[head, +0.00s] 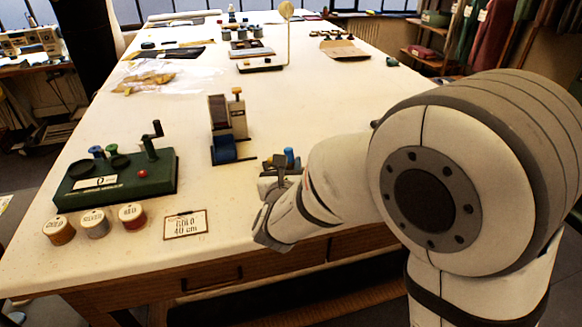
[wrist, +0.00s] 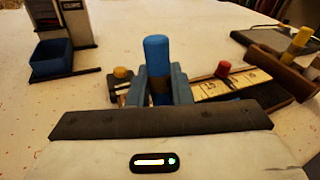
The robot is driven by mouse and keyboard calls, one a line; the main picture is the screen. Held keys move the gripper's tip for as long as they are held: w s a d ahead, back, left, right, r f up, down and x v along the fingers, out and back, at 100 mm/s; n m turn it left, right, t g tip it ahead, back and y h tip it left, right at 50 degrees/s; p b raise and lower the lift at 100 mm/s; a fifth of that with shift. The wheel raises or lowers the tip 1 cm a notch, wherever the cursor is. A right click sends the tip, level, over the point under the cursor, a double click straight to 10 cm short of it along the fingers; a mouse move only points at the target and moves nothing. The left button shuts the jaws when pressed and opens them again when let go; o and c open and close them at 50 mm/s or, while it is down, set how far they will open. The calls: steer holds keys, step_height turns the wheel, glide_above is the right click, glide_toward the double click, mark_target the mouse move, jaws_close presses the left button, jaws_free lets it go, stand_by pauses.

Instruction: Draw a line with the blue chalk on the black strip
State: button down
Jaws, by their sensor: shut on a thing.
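The blue chalk (wrist: 157,58) stands upright between the fingers of my gripper (wrist: 157,90) in the wrist view. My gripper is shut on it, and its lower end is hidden. In the head view my gripper (head: 277,170) is at the table's front edge, and the blue top of the chalk (head: 289,155) shows just behind it. A dark strip (wrist: 262,103) lies beside a pale measuring tape with numbers, right of the chalk in the wrist view. I cannot tell whether this is the black strip of the task.
A red knob (wrist: 223,69) and a yellow knob (wrist: 122,73) are close around the gripper. A dispenser with a blue tray (head: 224,148) stands behind left. A green winder (head: 115,180), several spools and a card (head: 185,224) are at left. The table middle (head: 290,105) is clear.

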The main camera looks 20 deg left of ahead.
steer(key=shift+w+d, duration=0.15)
steer(key=shift+d, duration=0.1)
steer(key=shift+r+p, duration=1.75)
steer(key=shift+r, duration=1.25)
